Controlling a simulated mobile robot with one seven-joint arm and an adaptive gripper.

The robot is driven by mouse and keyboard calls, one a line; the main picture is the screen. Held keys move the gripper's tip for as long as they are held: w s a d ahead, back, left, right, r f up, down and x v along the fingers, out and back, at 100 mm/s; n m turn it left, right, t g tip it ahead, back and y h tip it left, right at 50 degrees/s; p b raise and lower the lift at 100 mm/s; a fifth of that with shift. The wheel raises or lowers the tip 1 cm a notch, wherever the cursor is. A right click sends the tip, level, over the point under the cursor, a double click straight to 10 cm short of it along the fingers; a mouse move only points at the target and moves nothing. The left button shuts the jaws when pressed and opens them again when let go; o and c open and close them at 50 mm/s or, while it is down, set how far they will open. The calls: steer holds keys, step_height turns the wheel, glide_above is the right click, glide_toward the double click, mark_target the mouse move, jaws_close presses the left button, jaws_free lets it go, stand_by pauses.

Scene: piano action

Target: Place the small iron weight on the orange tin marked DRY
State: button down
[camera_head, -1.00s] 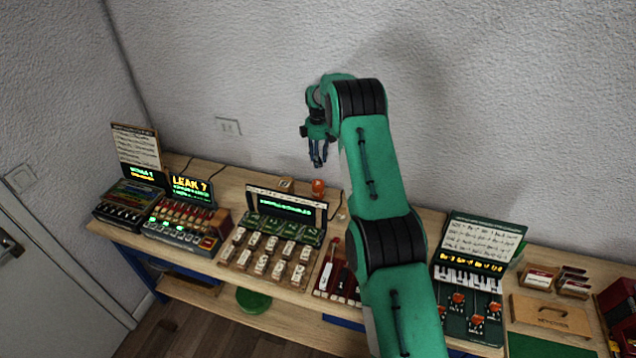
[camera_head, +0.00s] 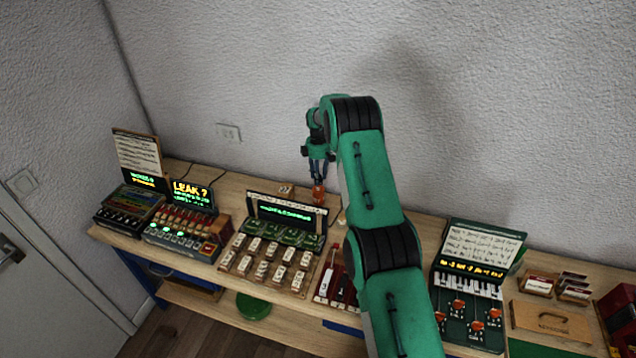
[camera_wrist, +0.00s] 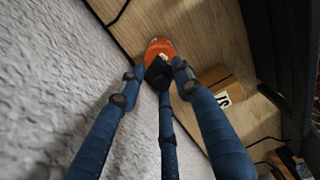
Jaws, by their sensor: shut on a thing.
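The orange tin (camera_head: 319,196) stands at the back of the bench, near the wall, behind the green display unit. It also shows in the wrist view (camera_wrist: 157,45); its marking cannot be read. My gripper (camera_head: 318,180) points down just over the tin. In the wrist view its blue fingers (camera_wrist: 158,75) are closed around a small dark piece, the iron weight (camera_wrist: 159,70). The weight lies in front of the tin in that view, and whether they touch cannot be told.
A small wooden box with a white label (camera_wrist: 222,90) sits beside the tin; it also shows in the head view (camera_head: 286,190). The display unit (camera_head: 286,222) stands just in front. The wall (camera_wrist: 45,85) is close behind. A dark cable runs along the bench.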

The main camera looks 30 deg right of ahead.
steer(key=shift+f, duration=1.75)
steer(key=shift+f, duration=0.2)
steer(key=c, duration=1.2)
jaws_free()
steer(key=shift+r, duration=0.2)
step_height(320, 180, up, 12)
steer(key=shift+w+f+b, duration=0.1)
steer(key=shift+f+b, duration=0.1)
steer(key=shift+b, duration=0.25)
steer(key=shift+r, duration=0.15)
